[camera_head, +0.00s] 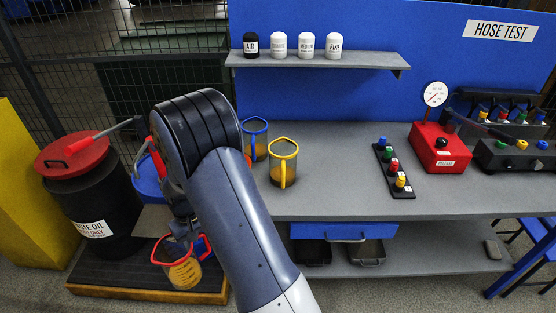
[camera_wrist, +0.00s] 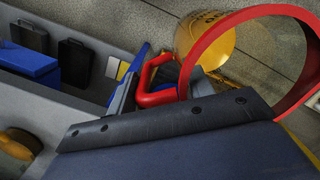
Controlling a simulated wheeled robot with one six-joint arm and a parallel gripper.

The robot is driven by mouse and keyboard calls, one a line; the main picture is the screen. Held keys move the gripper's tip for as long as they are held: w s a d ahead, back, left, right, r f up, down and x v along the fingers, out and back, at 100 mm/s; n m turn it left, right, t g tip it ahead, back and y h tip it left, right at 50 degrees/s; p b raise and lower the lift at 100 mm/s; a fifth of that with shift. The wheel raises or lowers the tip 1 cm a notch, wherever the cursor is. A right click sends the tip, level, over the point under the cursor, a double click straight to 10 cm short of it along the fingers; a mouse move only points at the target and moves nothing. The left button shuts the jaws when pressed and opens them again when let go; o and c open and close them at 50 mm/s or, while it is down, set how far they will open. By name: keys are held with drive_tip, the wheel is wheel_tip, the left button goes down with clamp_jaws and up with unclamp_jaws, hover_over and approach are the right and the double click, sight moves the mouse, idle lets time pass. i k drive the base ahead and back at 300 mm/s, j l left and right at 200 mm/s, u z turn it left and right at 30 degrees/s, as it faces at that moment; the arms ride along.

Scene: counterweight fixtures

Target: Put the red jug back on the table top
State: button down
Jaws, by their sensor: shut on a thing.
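The red jug (camera_head: 183,272) is clear with a red rim and handle and holds amber liquid. In the head view it is left of the table's front edge, below the table top (camera_head: 330,203) and over a low dark platform. My gripper (camera_head: 188,232) is shut on its handle; my arm partly covers the grip. In the wrist view the red handle (camera_wrist: 152,92) lies at the fingers, and the wide red rim (camera_wrist: 243,17) shows beside them. The jug looks roughly upright in the head view. Whether it touches the platform cannot be told.
A yellow-rimmed jug (camera_head: 283,163) and a blue-rimmed jug (camera_head: 255,139) stand on the table top's left part. A valve strip (camera_head: 394,168) and a red gauge box (camera_head: 437,146) stand farther right. A black waste oil drum (camera_head: 100,209) is left. The table's front middle is bare.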

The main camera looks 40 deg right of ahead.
sight(343, 185)
drive_tip(key=k+l, duration=0.6)
drive_tip(key=l, duration=0.15)
drive_tip(key=k+z, duration=0.1)
drive_tip(key=z, duration=1)
